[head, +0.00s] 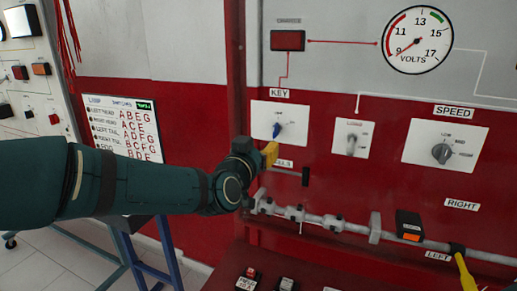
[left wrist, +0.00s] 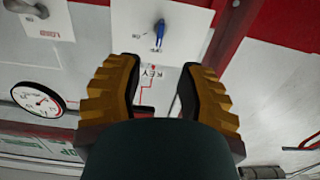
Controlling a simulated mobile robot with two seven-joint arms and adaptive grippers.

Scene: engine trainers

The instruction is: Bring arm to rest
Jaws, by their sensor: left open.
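My left arm (head: 130,187) comes in from the left in the head view and reaches across to the red panel. Its left gripper (head: 270,154) has yellow fingers and is just below the blue key (head: 277,130) on its white plate. In the left wrist view the two yellow fingers of the left gripper (left wrist: 160,72) stand apart with nothing between them. The blue key (left wrist: 160,34) shows beyond the fingertips there, apart from them. My right gripper is not seen.
A light switch (head: 351,144) and a speed knob (head: 441,153) are to the right of the key. Below, a grey rail (head: 338,224) and a yellow lever (head: 465,273) stick out from the panel. A blue-legged stand (head: 160,268) is at the lower left.

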